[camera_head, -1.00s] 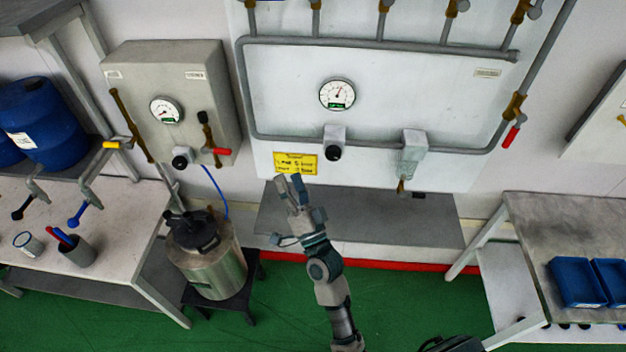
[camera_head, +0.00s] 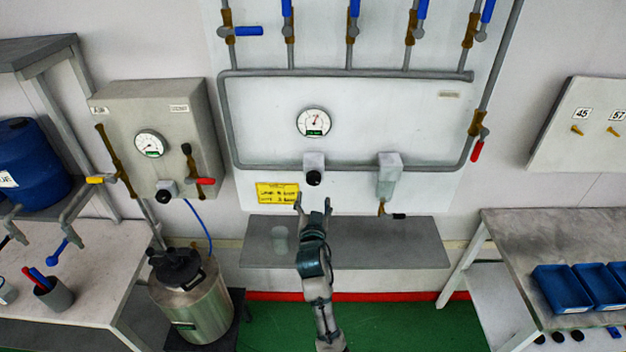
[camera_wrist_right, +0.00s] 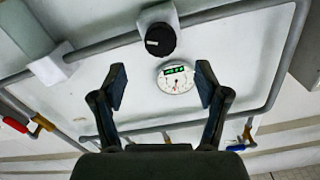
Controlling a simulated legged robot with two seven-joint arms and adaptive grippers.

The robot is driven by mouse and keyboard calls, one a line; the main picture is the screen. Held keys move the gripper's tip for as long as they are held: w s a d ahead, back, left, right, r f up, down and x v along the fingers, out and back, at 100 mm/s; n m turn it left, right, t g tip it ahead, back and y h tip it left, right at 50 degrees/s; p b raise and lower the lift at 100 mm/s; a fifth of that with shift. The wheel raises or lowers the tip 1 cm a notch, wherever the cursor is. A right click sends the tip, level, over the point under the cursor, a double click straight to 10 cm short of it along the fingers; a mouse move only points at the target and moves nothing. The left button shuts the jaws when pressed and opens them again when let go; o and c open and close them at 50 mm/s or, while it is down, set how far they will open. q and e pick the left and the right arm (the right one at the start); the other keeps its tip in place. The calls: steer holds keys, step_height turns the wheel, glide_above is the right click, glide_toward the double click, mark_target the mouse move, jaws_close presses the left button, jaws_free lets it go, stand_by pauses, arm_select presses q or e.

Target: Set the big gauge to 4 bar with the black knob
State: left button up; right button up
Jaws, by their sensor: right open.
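The big gauge (camera_head: 314,122) is a round white dial with a green display on the white panel (camera_head: 400,110). It also shows between my fingers in the right wrist view (camera_wrist_right: 176,77). The black knob (camera_head: 313,178) sits on a grey block below the gauge; in the right wrist view the knob (camera_wrist_right: 160,39) lies beyond the fingertips, with a white mark on it. My right gripper (camera_head: 313,201) is open and empty, just below the knob and apart from it. The fingers also show in the right wrist view (camera_wrist_right: 161,78). My left gripper is not in view.
A grey shelf (camera_head: 400,240) runs under the panel, with a clear cup (camera_head: 280,240) on it. A yellow sign (camera_head: 277,193) is left of the knob and a filter block (camera_head: 388,175) right of it. A smaller gauge (camera_head: 150,143) is on the left box.

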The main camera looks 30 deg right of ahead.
mark_target(314, 181)
steer(key=p+x, duration=0.1)
steer(key=x, duration=0.7)
steer(key=shift+w, duration=0.2)
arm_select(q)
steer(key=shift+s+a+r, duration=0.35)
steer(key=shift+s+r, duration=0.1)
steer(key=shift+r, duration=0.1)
arm_select(e)
steer(key=shift+w+d, duration=0.4)
steer(key=shift+w, duration=0.05)
steer(key=c, duration=1.2)
steer(key=shift+o, duration=0.2)
steer(key=shift+r+n+p, duration=0.15)
steer(key=shift+n+p, duration=0.5)
steer(key=shift+n, duration=0.95)
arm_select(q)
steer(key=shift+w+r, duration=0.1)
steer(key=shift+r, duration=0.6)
